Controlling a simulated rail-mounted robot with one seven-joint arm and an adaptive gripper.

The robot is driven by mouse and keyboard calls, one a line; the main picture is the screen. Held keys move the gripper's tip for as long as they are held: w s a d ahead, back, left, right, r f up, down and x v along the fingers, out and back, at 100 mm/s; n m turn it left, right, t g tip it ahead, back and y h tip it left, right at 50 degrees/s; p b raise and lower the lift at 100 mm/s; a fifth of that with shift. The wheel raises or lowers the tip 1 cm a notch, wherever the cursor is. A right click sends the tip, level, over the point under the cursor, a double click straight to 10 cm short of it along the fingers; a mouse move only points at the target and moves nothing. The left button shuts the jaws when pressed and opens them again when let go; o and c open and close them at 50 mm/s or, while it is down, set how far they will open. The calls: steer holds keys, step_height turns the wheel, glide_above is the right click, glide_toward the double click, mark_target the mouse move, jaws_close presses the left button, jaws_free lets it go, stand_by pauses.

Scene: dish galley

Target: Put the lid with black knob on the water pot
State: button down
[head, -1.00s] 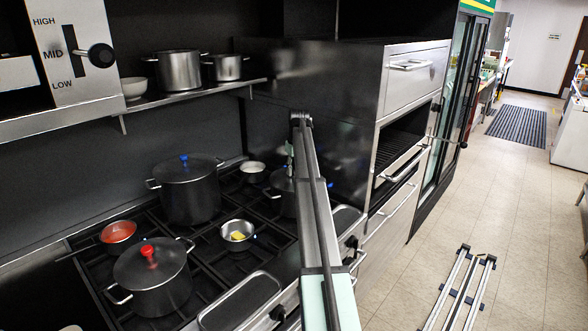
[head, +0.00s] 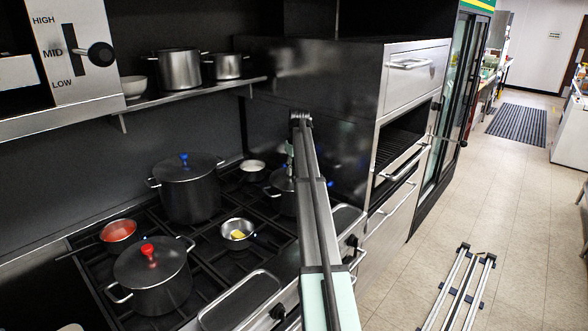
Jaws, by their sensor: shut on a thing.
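A dark steel pot (head: 282,201) stands at the back right of the stove, partly hidden behind my arm. I take it to be the water pot, but its contents do not show. My gripper (head: 288,170) points down right over this pot and is mostly hidden by my arm. It is shut on what appears to be the lid with black knob (head: 277,184), at the pot's top. The knob itself is hidden, and I cannot tell whether the lid rests on the rim.
A tall blue-knobbed pot (head: 188,195) and a red-knobbed pot (head: 152,278) stand lidded on the stove (head: 205,262). Small pans with red (head: 118,231), yellow (head: 237,234) and white contents (head: 252,170) stand among them. A shelf (head: 195,92) hangs behind; a steel oven cabinet (head: 345,100) stands close right.

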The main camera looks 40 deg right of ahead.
steer(key=c, duration=0.7)
jaws_free()
steer(key=o, duration=0.5)
steer(key=shift+c, duration=0.2)
steer(key=shift+r, duration=0.1)
steer(key=shift+r+p, duration=1.55)
steer(key=shift+r, duration=1.9)
